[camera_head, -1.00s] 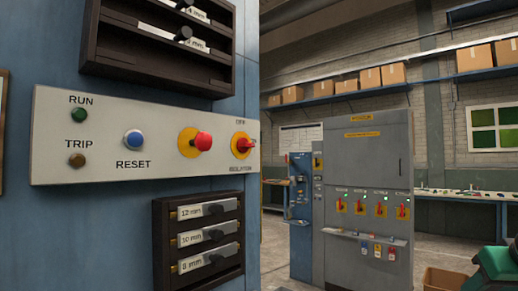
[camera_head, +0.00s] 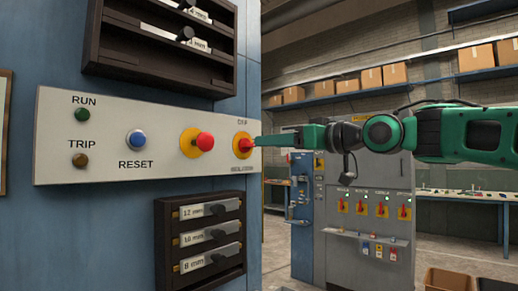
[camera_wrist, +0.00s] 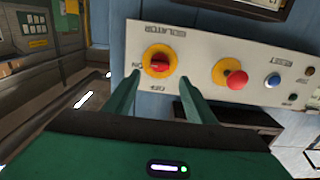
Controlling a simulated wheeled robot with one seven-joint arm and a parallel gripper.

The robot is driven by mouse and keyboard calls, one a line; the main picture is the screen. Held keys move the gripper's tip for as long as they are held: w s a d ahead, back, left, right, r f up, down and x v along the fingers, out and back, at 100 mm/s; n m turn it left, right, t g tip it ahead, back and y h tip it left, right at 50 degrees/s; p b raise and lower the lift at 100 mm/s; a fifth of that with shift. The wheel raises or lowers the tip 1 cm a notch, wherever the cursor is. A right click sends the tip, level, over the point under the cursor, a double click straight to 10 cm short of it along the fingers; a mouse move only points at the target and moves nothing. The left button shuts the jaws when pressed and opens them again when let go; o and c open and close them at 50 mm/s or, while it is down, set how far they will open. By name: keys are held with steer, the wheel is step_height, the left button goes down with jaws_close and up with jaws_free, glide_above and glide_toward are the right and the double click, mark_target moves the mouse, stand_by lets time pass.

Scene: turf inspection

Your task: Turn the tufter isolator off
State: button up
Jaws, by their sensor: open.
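The isolator (camera_head: 242,146) is a red rotary handle on a yellow disc at the right end of a pale control panel (camera_head: 100,109). It also shows in the wrist view (camera_wrist: 159,62), with labels that appear upside down. My gripper (camera_head: 262,141) reaches in from the right at the isolator. In the wrist view its two green fingers (camera_wrist: 158,88) are open, one to each side of the yellow disc's lower part. Nothing is held between them. I cannot tell whether the fingertips touch the handle.
Left of the isolator are a red mushroom button (camera_head: 204,142) on yellow and a blue reset button (camera_head: 136,139). Dark racks (camera_head: 199,240) stick out above and below the panel. A grey cabinet (camera_head: 365,230) with red-and-yellow switches stands behind on the right.

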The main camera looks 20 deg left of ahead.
mark_target(252, 144)
steer(key=x, duration=0.7)
steer(key=shift+w+a+f, duration=0.1)
